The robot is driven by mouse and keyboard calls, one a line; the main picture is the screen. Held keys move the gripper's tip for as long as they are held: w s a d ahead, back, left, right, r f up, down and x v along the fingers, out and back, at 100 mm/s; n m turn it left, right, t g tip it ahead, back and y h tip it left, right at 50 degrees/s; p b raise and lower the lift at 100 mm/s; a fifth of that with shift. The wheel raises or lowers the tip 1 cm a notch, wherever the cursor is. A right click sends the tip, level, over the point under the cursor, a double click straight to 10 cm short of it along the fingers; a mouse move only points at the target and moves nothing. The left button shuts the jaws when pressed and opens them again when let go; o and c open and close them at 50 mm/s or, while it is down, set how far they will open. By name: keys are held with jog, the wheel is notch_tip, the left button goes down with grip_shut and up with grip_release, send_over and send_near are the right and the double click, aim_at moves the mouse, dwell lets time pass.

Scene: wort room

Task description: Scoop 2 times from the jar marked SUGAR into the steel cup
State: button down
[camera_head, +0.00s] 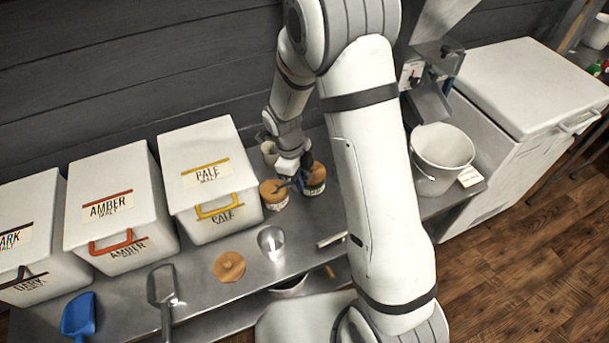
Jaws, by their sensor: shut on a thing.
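The steel cup (271,243) stands upright on the steel counter. A round wooden lid (229,267) lies flat to its left. Two jars with wooden tops, one on the left (274,195) and one on the right (315,180), stand behind the cup. A paler vessel (269,152) stands farther back, partly behind my arm. I cannot read which jar is marked SUGAR. My gripper (293,184) is low, by the tops of the two jars. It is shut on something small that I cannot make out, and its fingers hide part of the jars.
White malt bins marked AMBER (108,185) and PALE (205,160) line the left back. A blue scoop (79,316) and a grey scoop (161,290) lie in front. A white bucket (440,160) stands right of my arm, under a dispenser (430,85).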

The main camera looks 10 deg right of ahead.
jog(key=shift+w+a+f+h, duration=0.2)
jog(key=shift+a+f+h, duration=0.1)
jog(key=shift+f, duration=0.4)
jog(key=shift+w+a+f+y+b, duration=0.1)
jog(key=shift+a+f+y+b, duration=0.1)
jog(key=shift+f+y+b, duration=0.4)
jog(key=d+t+y+b, duration=0.1)
jog(key=b, duration=0.2)
jog(key=s+d+f+t+y+b, duration=0.1)
jog(key=y+b, duration=0.1)
jog(key=b, duration=0.2)
jog(key=shift+s+d, duration=0.15)
jog(key=shift+s, duration=0.05)
jog(key=t+y+b, duration=0.1)
jog(key=b, duration=0.3)
jog(key=s+d+y+b, duration=0.1)
jog(key=b, duration=0.4)
jog(key=shift+d+t, duration=0.2)
jog(key=shift+t, duration=0.2)
jog(key=shift+s+d+r+y, duration=0.15)
jog(key=shift+r+y, duration=0.1)
jog(key=shift+r, duration=0.4)
jog(key=shift+d+r+y, duration=0.1)
jog(key=shift+r+y, duration=0.15)
jog(key=shift+r, duration=0.35)
jog(key=shift+s, duration=0.1)
